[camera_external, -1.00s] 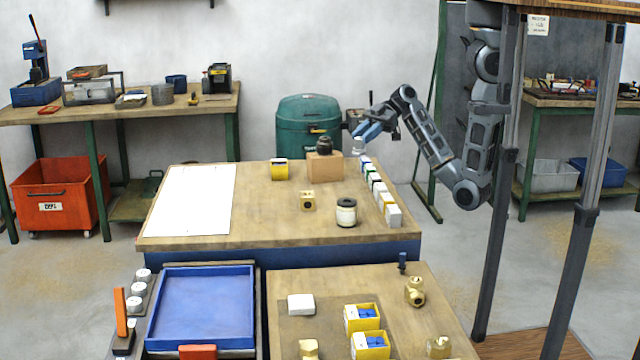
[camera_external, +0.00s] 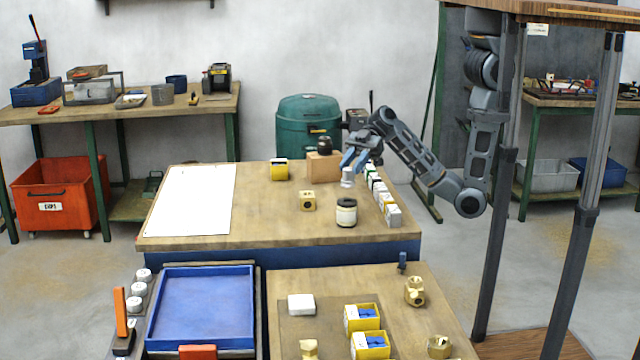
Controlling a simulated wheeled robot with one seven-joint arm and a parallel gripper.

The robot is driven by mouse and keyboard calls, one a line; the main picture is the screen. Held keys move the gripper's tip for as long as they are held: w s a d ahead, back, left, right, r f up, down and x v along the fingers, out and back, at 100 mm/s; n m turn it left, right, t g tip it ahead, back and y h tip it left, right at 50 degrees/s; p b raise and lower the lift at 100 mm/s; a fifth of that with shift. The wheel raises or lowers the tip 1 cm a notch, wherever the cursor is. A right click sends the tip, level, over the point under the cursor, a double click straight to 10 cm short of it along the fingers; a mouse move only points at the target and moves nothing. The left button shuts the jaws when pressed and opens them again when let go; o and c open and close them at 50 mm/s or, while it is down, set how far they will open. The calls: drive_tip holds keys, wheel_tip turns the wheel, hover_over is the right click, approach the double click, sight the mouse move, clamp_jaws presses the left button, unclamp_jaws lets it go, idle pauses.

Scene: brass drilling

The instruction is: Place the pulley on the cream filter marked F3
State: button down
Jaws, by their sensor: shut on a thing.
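My gripper (camera_external: 349,169) is shut on a small pale grey round piece, which I take for the pulley (camera_external: 347,180). It hangs at the lower end of the fingers, above the worktable. A cream cylinder with a dark top, seemingly the filter (camera_external: 346,214), stands upright on the table just below it in the picture. The two look apart, with a gap between them. The marking F3 is too small to read. The fingers partly hide the pulley's upper part.
A row of small boxes (camera_external: 392,217) lines the table's right edge. A wooden block (camera_external: 318,168) bearing a dark object (camera_external: 324,145), a yellow box (camera_external: 279,170) and a brass block (camera_external: 307,201) stand left of my gripper. A white sheet (camera_external: 190,200) covers the left.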

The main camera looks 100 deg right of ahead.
sight(352, 180)
drive_tip(key=shift+w+a+f, duration=0.1)
drive_tip(key=shift+a+f, duration=0.15)
drive_tip(key=shift+f, duration=1.95)
drive_tip(key=shift+f, duration=0.2)
drive_tip(key=c, duration=0.8)
unclamp_jaws()
drive_tip(key=shift+r, duration=0.15)
drive_tip(key=shift+d+r, duration=0.1)
drive_tip(key=shift+r, duration=0.05)
drive_tip(key=v, duration=1.2)
